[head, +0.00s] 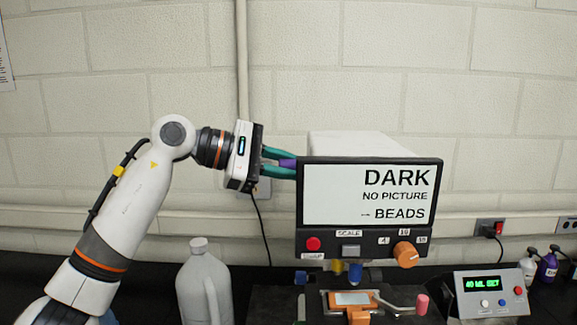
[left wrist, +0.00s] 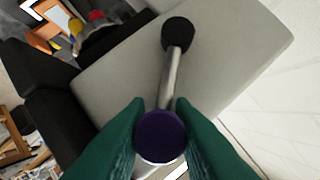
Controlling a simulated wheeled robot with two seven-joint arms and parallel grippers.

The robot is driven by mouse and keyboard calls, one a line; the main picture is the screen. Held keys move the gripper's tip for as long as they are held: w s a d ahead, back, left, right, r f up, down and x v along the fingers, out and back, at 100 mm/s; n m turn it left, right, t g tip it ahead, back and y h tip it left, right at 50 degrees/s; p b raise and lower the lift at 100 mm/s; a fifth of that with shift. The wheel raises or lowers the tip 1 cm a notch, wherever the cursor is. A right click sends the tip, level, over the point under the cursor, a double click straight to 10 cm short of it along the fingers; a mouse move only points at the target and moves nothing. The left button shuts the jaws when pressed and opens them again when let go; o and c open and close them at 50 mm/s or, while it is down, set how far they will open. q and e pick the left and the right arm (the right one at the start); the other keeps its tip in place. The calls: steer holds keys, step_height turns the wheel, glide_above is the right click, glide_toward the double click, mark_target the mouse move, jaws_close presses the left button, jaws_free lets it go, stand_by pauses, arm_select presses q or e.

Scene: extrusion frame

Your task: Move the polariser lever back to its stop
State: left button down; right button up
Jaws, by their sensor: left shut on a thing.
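The polariser lever is a metal rod (left wrist: 171,78) on the pale side of the machine housing (left wrist: 120,75), running from a black pivot (left wrist: 178,34) to a purple knob (left wrist: 160,132). My left gripper (left wrist: 160,110) has a green finger on each side of the knob and is shut on it. In the head view my left gripper (head: 285,163) reaches the left side of the machine, with a bit of the purple knob (head: 287,163) showing between its fingers. The rod and pivot are hidden there behind the screen (head: 330,195), which reads "DARK NO PICTURE – BEADS". My right gripper is out of view.
Below the screen are a red button (head: 313,244), a grey button (head: 350,251) and an orange dial (head: 405,254). A stage with an orange clamp (head: 358,316) stands below. A white jug (head: 204,285) is at left, a control box (head: 490,292) at right.

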arm_select(q)
steer(key=shift+s+f+b, duration=0.1)
steer(key=shift+f+b, duration=0.25)
steer(key=shift+b, duration=0.4)
steer(key=shift+s+f+m+t+h+b, duration=0.4)
steer(key=shift+f+m+b, duration=0.5)
steer(key=shift+b, duration=1.2)
steer(key=shift+s+f+m+t+h+b, duration=0.15)
steer(key=shift+f+m+t+b, duration=0.35)
steer(key=shift+m+b, duration=1.15)
steer(key=shift+s+f+m+t+h+b, duration=0.2)
steer(key=shift+f+m+t+h+b, duration=0.35)
steer(key=shift+b, duration=2)
steer(key=shift+f, duration=0.2)
steer(key=c, duration=1.3)
jaws_free()
steer(key=shift+o, duration=0.2)
